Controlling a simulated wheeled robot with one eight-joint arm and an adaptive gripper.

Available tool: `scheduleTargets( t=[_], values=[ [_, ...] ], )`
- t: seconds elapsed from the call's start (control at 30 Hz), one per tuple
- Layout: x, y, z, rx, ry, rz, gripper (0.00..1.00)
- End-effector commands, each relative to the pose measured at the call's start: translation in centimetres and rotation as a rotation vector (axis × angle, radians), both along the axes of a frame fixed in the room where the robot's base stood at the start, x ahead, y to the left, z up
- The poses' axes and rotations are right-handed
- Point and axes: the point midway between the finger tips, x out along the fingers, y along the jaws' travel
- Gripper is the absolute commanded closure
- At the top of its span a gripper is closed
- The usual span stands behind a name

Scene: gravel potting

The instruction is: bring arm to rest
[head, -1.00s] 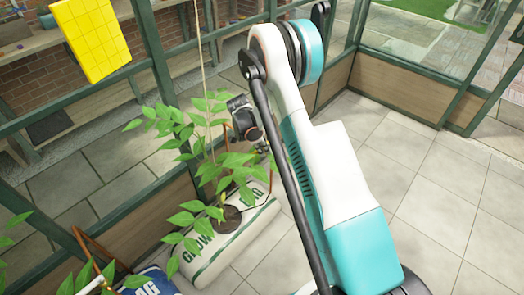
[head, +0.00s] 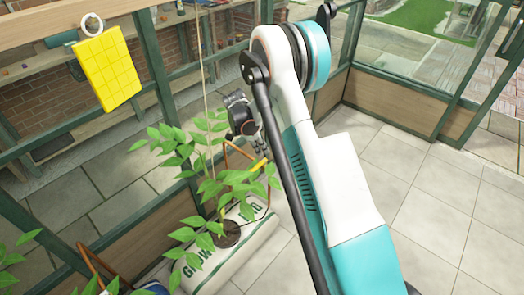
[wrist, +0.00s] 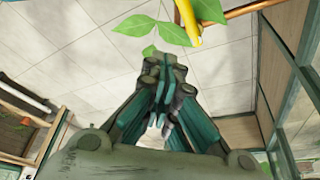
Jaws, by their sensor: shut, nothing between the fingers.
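My gripper (head: 260,148) hangs in the air beside the leafy plant in the head view. In the wrist view my gripper (wrist: 165,62) has its dark and teal fingers drawn together at the tips, with nothing held between them. Green leaves of the plant (head: 205,165) are close to the gripper on its left and below. Leaves (wrist: 150,28) also show just beyond the fingertips in the wrist view; I cannot tell whether any touch. My white and teal arm covers the middle of the head view and hides part of the floor.
A white grow bag (head: 235,258) lies on the floor below the plant. A bent copper-coloured pipe (wrist: 245,10) and a yellow object (wrist: 187,18) are near the fingertips. A yellow card (head: 107,68) hangs at upper left. Tiled floor (head: 450,210) at right is clear.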

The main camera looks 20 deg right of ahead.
Motion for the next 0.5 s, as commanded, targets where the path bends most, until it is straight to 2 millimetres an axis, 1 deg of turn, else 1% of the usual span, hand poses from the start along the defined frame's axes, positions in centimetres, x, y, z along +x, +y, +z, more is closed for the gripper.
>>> scheduleTargets(
  t=[0.33,0.43,0.5],
  values=[
    [0.0,0.0,0.1,0.001,0.0,0.003,1.0],
    [-0.1,0.2,1.2,0.007,-0.002,0.031,1.0],
    [-0.4,0.5,2.8,0.017,-0.004,0.074,1.0]
  ],
)
